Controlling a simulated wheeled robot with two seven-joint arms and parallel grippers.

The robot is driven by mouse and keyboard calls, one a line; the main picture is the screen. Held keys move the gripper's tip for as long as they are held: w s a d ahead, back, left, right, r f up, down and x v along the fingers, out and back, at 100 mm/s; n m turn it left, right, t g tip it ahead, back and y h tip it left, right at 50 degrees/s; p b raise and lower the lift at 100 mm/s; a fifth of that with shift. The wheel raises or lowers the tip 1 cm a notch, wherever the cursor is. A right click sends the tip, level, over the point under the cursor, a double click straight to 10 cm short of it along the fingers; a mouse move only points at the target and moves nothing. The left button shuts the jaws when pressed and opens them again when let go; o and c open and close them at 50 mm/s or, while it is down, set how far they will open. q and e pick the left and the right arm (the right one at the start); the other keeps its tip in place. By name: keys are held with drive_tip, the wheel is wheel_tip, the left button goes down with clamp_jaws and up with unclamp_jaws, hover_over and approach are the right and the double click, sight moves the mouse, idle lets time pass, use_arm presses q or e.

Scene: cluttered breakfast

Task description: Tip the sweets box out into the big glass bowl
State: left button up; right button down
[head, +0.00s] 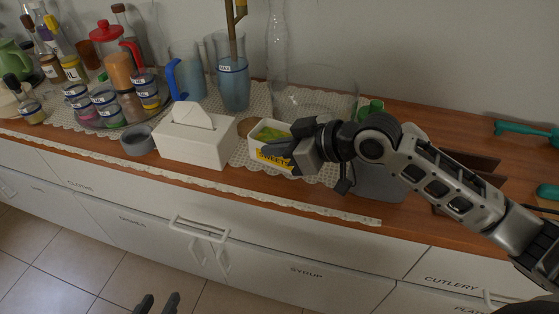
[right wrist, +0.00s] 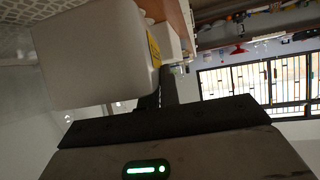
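The sweets box (head: 256,136) is a white open box with a yellow label and green contents, next to the tissue box on the counter. My right gripper (head: 276,150) is at its right end, with dark fingers across the near side. In the right wrist view the box (right wrist: 95,55) fills the upper left, close beside the dark fingers (right wrist: 160,90); whether they are closed on its wall I cannot tell. The big glass bowl (head: 328,82) stands behind the box and gripper, its lower part partly hidden. My left gripper (head: 158,304) is open and empty, low in front of the drawers.
A white tissue box (head: 192,140) and a grey cup (head: 137,141) stand left of the sweets box. A glass vase (head: 277,45) and a blue-filled jug (head: 233,82) stand behind. Jars on a tray (head: 128,122) are further left. Green items (head: 370,108) sit beside the bowl.

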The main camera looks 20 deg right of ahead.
drive_tip(key=shift+r, duration=0.1)
drive_tip(key=s+d+r, duration=0.2)
drive_tip(key=d+r, duration=0.3)
drive_tip(key=r, duration=0.3)
drive_tip(key=w+d+r, duration=0.2)
drive_tip(key=w+d, duration=0.4)
drive_tip(key=d, duration=0.5)
drive_tip(key=w+d+r, duration=0.3)
drive_tip(key=w+d, duration=0.4)
drive_tip(key=d, duration=0.4)
drive_tip(key=shift+w+d+r+h, duration=0.15)
drive_tip(key=shift+d+r+h, duration=0.1)
drive_tip(key=shift+h, duration=0.15)
